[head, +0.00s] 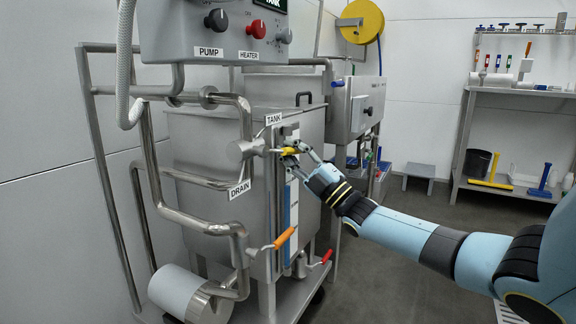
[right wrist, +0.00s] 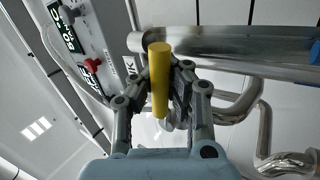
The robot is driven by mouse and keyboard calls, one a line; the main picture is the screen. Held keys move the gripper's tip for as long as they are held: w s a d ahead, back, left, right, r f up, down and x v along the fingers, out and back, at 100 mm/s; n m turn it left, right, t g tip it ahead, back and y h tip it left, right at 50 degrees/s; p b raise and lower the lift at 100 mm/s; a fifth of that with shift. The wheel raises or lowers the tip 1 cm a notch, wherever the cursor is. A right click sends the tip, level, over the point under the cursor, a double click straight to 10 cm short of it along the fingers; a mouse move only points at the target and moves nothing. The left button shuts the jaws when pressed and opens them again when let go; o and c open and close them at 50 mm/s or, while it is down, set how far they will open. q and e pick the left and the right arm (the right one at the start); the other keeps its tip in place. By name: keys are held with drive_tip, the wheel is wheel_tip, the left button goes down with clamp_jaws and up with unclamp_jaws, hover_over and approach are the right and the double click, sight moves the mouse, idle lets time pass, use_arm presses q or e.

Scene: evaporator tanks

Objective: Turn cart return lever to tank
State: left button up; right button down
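The cart return lever has a yellow handle (head: 289,151) and sits on a steel pipe valve (head: 252,148) at the tank's front. The handle points right, about level. A TANK label (head: 273,118) is above it and a DRAIN label (head: 240,189) below it. My right gripper (head: 292,157) is at the handle, its fingers on either side. In the right wrist view, the yellow handle (right wrist: 160,80) lies between the fingertips (right wrist: 160,88), which appear closed against it. My left gripper is out of view.
A control box (head: 213,30) with PUMP and HEATER knobs hangs above. Orange (head: 285,238) and red (head: 327,257) valve handles are below. Pipes run at left. A shelf unit (head: 515,90) stands far right, with open floor before it.

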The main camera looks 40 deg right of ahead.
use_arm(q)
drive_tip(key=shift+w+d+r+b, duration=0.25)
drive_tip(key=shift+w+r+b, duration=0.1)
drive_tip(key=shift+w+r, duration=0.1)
use_arm(e)
drive_tip(key=shift+s+d+r+n+g+y, duration=0.1)
drive_tip(key=shift+r+n+g+y, duration=0.15)
drive_tip(key=shift+n+y, duration=0.6)
drive_tip(key=shift+r+n+g+y, duration=0.25)
drive_tip(key=shift+n+y, duration=0.3)
drive_tip(key=shift+n, duration=0.5)
drive_tip(key=c, duration=1.5)
unclamp_jaws()
drive_tip(key=shift+s+d+r, duration=0.15)
drive_tip(key=shift+s+r, duration=0.05)
drive_tip(key=shift+c, duration=0.2)
drive_tip(key=o, duration=0.3)
drive_tip(key=shift+w, duration=0.1)
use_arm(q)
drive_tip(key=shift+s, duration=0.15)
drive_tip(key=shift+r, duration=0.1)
use_arm(e)
drive_tip(key=v, duration=1.2)
